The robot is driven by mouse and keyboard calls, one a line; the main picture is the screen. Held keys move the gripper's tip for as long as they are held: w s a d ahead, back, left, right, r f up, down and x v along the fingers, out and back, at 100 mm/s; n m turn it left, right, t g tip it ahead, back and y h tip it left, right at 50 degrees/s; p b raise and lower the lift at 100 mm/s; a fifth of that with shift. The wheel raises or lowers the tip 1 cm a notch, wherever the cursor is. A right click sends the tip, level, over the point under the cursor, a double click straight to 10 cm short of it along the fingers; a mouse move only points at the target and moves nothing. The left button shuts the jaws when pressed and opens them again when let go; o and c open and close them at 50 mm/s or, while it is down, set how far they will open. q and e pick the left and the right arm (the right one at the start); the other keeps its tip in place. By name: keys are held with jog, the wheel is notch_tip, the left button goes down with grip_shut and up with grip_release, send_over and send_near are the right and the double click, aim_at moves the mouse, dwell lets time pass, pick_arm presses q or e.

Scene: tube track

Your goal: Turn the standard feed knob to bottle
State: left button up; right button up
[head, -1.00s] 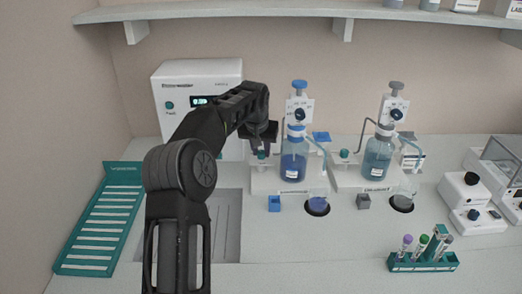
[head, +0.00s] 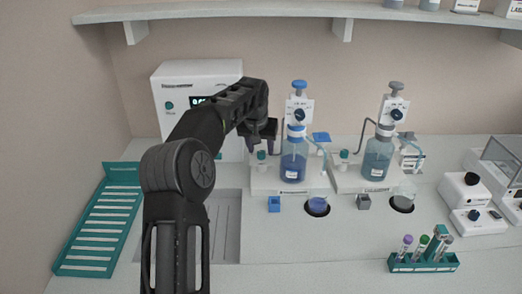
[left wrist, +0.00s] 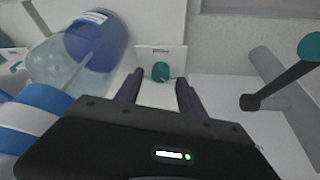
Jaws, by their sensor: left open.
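A teal feed knob (head: 262,155) stands on the white base of the left station, left of the blue-capped bottle (head: 293,158). A similar teal knob (head: 344,154) is on the right station, by the grey-topped bottle (head: 377,155). My left gripper (head: 264,146) points down just above the left station's knob. In the left wrist view, the open fingers (left wrist: 160,82) are on either side of the line to the teal knob (left wrist: 161,71), with nothing between them. The knob looks a little beyond the fingertips. Its pointer direction is too small to tell. My right gripper is out of view.
The bottle stands close to the right of my left gripper. A white box device (head: 197,82) is behind my arm. A teal rack (head: 98,228) is at left, a tube rack (head: 423,263) at front right.

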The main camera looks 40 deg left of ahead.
pick_arm(q)
jog(key=v, duration=0.6)
jog(key=shift+r+b, duration=0.3)
jog(key=shift+b, duration=0.05)
jog(key=shift+s, duration=0.1)
